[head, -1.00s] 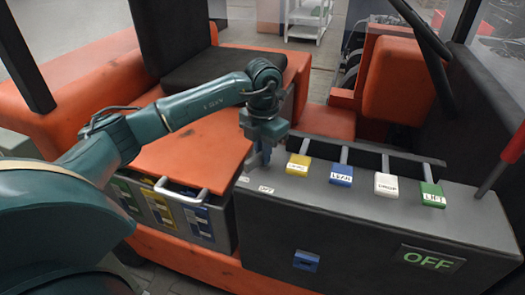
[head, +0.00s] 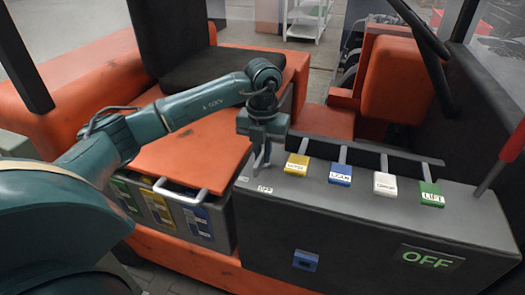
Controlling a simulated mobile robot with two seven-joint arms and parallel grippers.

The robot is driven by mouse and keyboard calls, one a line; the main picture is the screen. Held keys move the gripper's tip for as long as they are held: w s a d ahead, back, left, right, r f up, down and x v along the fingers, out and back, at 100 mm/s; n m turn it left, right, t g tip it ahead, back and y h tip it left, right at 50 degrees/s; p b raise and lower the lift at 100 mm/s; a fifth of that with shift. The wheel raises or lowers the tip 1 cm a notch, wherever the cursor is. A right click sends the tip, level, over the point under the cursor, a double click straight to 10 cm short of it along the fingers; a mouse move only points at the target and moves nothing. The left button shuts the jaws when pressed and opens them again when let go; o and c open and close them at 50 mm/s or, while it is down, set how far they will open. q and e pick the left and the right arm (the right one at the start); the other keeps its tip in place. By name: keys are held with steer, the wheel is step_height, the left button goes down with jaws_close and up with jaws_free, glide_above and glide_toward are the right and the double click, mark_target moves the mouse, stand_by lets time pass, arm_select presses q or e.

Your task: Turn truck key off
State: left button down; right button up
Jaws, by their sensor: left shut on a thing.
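My left gripper (head: 262,160) points down at the left end of the truck's grey control console (head: 345,235). Its fingers are shut on the truck key, which is mostly hidden between and behind them. Small white labels lie on the console top by the fingertips; the nearer one (head: 265,189) seems to read OFF, and another (head: 243,179) sits to its left. A dark display (head: 428,258) on the console front shows OFF in green letters. My right gripper is not in view.
Yellow (head: 297,164), blue (head: 341,175), white (head: 385,184) and green (head: 431,194) labelled levers stand right of the gripper. A black seat (head: 215,75) and a steering wheel (head: 408,20) are behind.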

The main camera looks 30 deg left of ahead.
arm_select(q)
steer(key=c, duration=1.5)
jaws_free()
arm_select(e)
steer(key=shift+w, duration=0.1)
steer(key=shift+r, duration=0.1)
arm_select(q)
step_height(320, 180, up, 13)
steer(key=shift+r+b, duration=0.1)
steer(key=shift+b, duration=0.25)
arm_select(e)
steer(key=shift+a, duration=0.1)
